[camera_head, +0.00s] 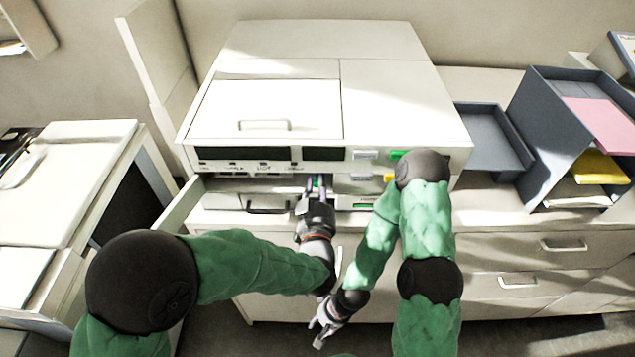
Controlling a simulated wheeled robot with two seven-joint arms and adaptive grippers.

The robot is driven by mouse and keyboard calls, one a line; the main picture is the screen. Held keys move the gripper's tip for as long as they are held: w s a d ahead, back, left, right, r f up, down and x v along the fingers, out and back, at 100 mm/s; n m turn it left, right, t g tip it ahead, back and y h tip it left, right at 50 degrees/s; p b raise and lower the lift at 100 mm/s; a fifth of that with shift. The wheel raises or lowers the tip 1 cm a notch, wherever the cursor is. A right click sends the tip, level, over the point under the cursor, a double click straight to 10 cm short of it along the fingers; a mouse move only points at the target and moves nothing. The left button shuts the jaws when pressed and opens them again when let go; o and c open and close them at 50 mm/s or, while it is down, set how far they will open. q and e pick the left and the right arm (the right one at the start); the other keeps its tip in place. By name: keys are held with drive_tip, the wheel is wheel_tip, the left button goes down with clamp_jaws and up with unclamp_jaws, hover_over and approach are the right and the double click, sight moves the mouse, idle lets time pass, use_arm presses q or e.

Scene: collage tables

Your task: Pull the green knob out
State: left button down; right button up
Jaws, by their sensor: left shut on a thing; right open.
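The white cabinet unit (400,105) stands in the middle, with a front panel of dark windows, labels and small coloured parts. Another green part (399,155) sits higher on the panel, partly beside my right elbow. My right gripper (322,332) is open and empty, low in front of the lower cabinets, apart from the panel.
A grey tray (486,140) and a grey paper rack (545,100) stand at the right. Drawers with handles (518,282) lie below. A white side table (70,170) stands at the left. A handle (268,209) shows left of my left gripper.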

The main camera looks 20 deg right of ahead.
use_arm(q)
drive_tip(key=shift+s+a, duration=0.1)
drive_tip(key=shift+s, duration=0.15)
drive_tip(key=c, duration=1.1)
unclamp_jaws()
drive_tip(key=shift+o, duration=0.2)
drive_tip(key=shift+s, duration=0.1)
drive_tip(key=v, duration=1.1)
drive_tip(key=shift+s+a, duration=0.2)
drive_tip(key=shift+s, duration=0.15)
